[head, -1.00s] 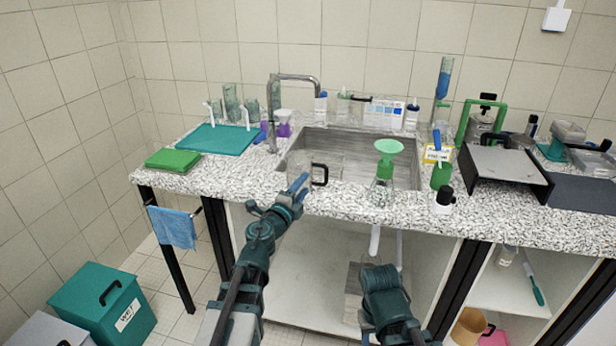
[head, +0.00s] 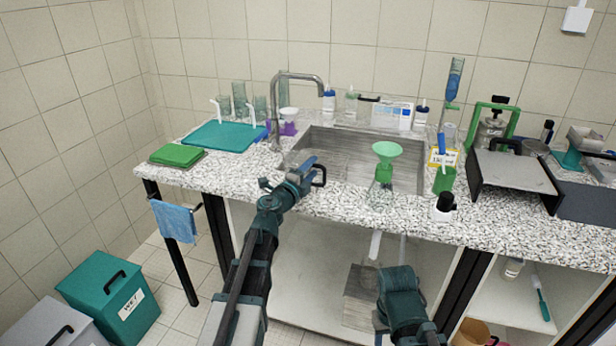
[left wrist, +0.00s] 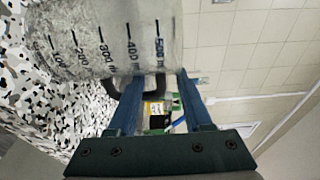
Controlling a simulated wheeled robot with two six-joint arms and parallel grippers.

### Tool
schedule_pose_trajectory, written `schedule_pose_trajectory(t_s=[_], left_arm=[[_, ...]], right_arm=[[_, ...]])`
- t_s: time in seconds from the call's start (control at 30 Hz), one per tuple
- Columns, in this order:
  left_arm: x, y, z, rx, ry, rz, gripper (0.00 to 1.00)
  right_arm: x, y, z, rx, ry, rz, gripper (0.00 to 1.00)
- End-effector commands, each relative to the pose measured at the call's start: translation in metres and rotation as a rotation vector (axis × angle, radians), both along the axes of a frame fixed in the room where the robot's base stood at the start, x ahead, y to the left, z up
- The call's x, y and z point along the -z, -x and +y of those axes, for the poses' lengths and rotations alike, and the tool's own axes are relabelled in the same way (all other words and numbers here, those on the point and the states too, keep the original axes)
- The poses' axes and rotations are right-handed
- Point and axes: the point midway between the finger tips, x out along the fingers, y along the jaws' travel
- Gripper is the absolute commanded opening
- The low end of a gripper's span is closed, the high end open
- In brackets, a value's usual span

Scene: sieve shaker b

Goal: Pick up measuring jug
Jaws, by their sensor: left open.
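The measuring jug is clear with a black handle (head: 321,176) and stands at the front edge of the sink. In the head view my left gripper mostly hides its body. In the left wrist view the jug (left wrist: 95,40) fills the upper left, with dark graduation marks up to about 500. My left gripper (head: 306,168) is at the jug. Its two blue fingers (left wrist: 158,85) are open, with the dark handle showing between and just beyond their tips. I cannot tell whether they touch it.
A flask with a green funnel (head: 386,150) stands right of the jug. A tap (head: 297,77) rises behind, by the sink (head: 350,150). A teal mat (head: 225,136) and green cloth (head: 178,156) lie left. A black-capped bottle (head: 445,205) stands near the front edge.

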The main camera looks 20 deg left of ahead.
Motion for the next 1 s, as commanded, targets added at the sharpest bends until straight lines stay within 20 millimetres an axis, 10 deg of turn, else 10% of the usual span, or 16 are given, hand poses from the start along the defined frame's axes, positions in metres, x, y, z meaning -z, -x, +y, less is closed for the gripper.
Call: schedule_pose_trajectory(t_s=[0.13,0.4,1.0], left_arm=[[0.0000,0.0010,0.0000,-0.001,0.000,0.000,0.48],[0.0000,0.0010,-0.0003,0.000,0.000,0.000,0.00],[-0.0091,0.0003,-0.0038,0.000,0.000,0.000,0.00]], right_arm=[[0.0000,0.0001,0.0002,0.000,0.000,0.000,0.50],[0.0000,0.0001,0.0002,0.000,0.000,0.000,0.50],[-0.0090,0.0001,0.0001,0.000,0.000,0.000,0.50]])
